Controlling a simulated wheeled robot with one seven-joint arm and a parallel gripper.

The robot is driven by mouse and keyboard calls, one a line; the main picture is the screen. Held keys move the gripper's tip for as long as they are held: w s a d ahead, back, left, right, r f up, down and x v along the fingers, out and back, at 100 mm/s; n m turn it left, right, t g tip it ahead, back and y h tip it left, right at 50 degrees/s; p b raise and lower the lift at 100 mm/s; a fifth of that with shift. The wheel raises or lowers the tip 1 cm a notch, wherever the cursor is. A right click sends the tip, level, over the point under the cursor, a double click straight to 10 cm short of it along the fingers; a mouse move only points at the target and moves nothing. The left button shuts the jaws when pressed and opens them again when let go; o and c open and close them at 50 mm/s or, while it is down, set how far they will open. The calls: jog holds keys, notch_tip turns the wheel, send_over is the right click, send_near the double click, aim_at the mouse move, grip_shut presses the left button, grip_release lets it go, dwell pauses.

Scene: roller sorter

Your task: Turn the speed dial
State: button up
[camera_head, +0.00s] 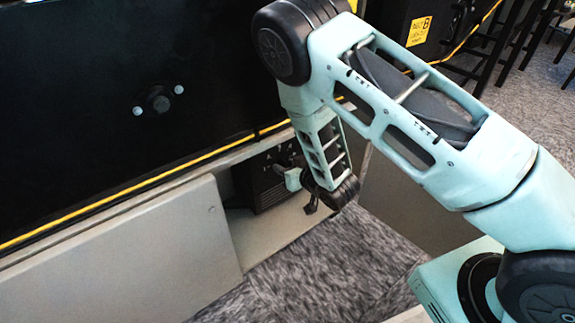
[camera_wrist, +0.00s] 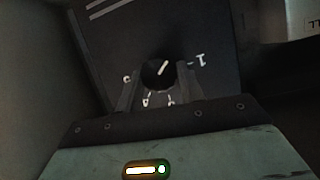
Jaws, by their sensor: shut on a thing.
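The speed dial (camera_wrist: 158,73) is a round black knob with a white pointer line, in the middle of the wrist view. White marks surround it on a dark panel (camera_wrist: 205,32); a "1" is readable at its right. My gripper (camera_wrist: 160,88) has one finger on each side of the dial and is shut on it. The pointer tilts up and to the right. In the head view my gripper (camera_head: 281,172) reaches the dark control box (camera_head: 262,185) in a recess below the machine; the dial is hidden there.
A grey cover panel (camera_head: 120,255) closes the machine's base left of the recess, and another grey panel (camera_head: 400,205) stands to the right. The black machine body (camera_head: 70,100) with a yellow edge overhangs the box. Grey carpet (camera_head: 325,265) lies clear in front.

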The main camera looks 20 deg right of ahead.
jog(key=m+y+p, duration=0.2)
jog(key=shift+d+r+m+p, duration=0.1)
jog(key=shift+d+m+p, duration=0.2)
jog(key=shift+p, duration=0.1)
jog(key=shift+m+g+y+p, duration=0.3)
jog(key=shift+m+y+p, duration=0.6)
jog(key=shift+m, duration=0.5)
jog(key=shift+f, duration=0.25)
jog(key=o, duration=1)
jog(key=shift+r, duration=0.1)
jog(key=p+v, duration=0.6)
jog(key=v, duration=1.1)
jog(key=shift+s+d, duration=0.1)
jog(key=shift+d, duration=0.05)
